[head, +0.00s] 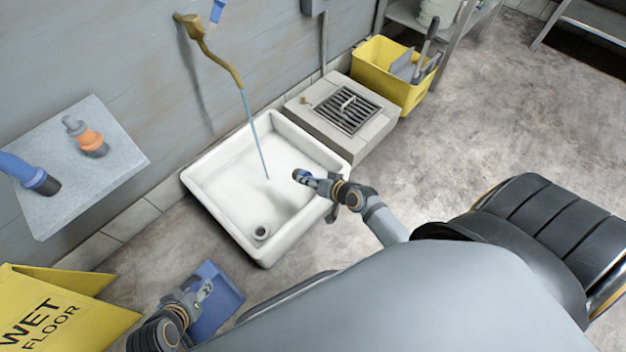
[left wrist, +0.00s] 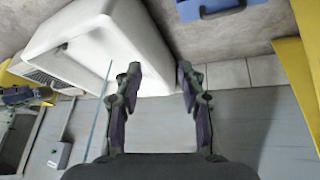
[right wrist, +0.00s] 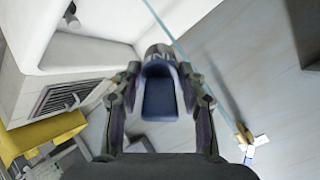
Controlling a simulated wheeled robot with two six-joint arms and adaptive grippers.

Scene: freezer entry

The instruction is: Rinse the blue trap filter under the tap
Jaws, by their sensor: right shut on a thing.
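The blue trap filter (right wrist: 160,92) is between the fingers of my right gripper (right wrist: 160,75), which is shut on it. In the head view my right gripper (head: 306,178) holds the filter (head: 303,175) over the right side of the white sink (head: 205,185). The brass tap (head: 207,40) on the wall runs a thin water stream (head: 254,133) into the sink. The filter is to the right of the stream, apart from it in the head view. My left gripper (head: 204,292) is open and empty, low by a blue tray (head: 222,305); its fingers show apart in the left wrist view (left wrist: 160,75).
A grated floor drain (head: 347,108) and a yellow bucket (head: 392,80) lie beyond the sink. A wall shelf (head: 105,165) holds an orange-and-grey item (head: 88,138) and a blue item (head: 30,172). A yellow wet-floor sign (head: 60,310) stands at the lower left.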

